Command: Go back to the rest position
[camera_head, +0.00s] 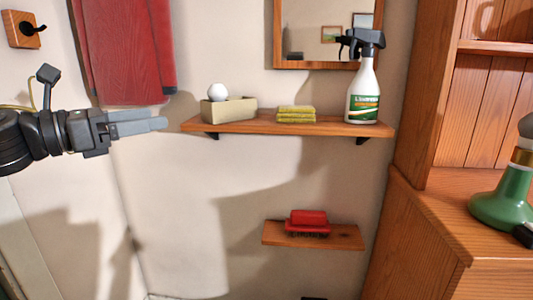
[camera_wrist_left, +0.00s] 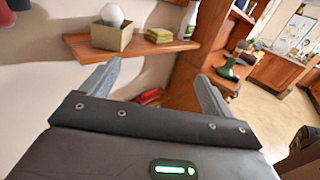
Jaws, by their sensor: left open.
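My left gripper (camera_head: 140,124) comes in from the left in the head view, with its grey fingers pointing right toward the left end of the upper wooden shelf (camera_head: 240,127). It is open and empty; the left wrist view shows its two fingers (camera_wrist_left: 156,82) spread well apart with nothing between them. The fingertips look close to the shelf end in the head view, but I cannot tell the exact gap. My right gripper is in neither view.
The shelf holds a beige box (camera_head: 229,110) with a white ball (camera_head: 217,92), yellow-green sponges (camera_head: 296,115) and a spray bottle (camera_head: 364,93). A red brush (camera_head: 307,222) lies on a lower shelf (camera_head: 345,238). A red cloth (camera_head: 125,55) hangs above my arm. A wooden cabinet (camera_head: 430,225) stands right.

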